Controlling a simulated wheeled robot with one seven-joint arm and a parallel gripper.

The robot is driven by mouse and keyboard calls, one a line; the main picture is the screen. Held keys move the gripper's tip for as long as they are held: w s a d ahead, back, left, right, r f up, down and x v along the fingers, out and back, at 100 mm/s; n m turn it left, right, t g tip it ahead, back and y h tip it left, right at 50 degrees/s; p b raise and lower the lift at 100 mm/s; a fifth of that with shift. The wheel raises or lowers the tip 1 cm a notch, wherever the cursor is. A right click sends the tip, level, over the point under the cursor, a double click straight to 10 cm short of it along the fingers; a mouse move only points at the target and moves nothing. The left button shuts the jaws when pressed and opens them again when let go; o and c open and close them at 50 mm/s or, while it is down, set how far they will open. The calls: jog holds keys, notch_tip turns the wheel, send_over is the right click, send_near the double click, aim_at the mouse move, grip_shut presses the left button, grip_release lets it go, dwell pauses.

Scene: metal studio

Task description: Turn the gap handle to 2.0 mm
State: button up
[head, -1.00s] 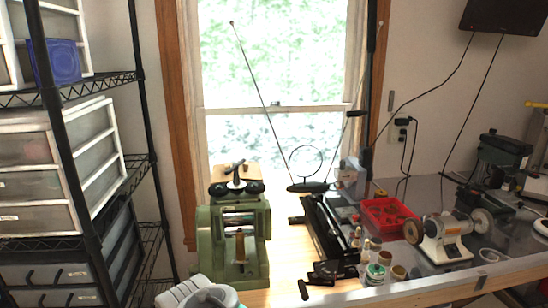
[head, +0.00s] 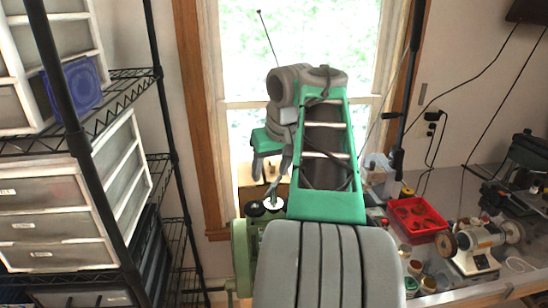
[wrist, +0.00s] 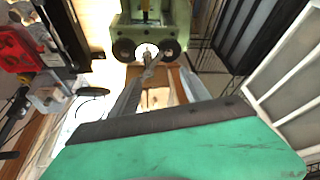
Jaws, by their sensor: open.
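The green rolling mill (head: 241,258) stands on the bench, mostly hidden behind my arm in the head view. Its green body also shows at the top of the wrist view (wrist: 150,32), with two dark round knobs on it. The gap handle (wrist: 149,60), a small grey bar on top of the mill, shows between those knobs. My gripper (head: 271,182) points down above the mill's top. In the wrist view its two grey fingers (wrist: 158,88) are spread, with the handle near their tips. I cannot tell whether they touch it.
A wire shelf with drawers (head: 75,202) stands at the left. A red tray (head: 415,217), a bench grinder (head: 474,243) and small jars are on the bench at the right. The window (head: 245,60) is behind the mill.

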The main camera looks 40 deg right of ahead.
aim_at(274, 185)
jog(key=d+f, duration=0.1)
jog(key=f, duration=0.1)
jog(key=w+d+f, duration=0.2)
jog(key=f, duration=0.1)
jog(key=shift+f, duration=0.35)
jog(key=shift+s+f, duration=0.1)
grip_shut()
dwell(0.3)
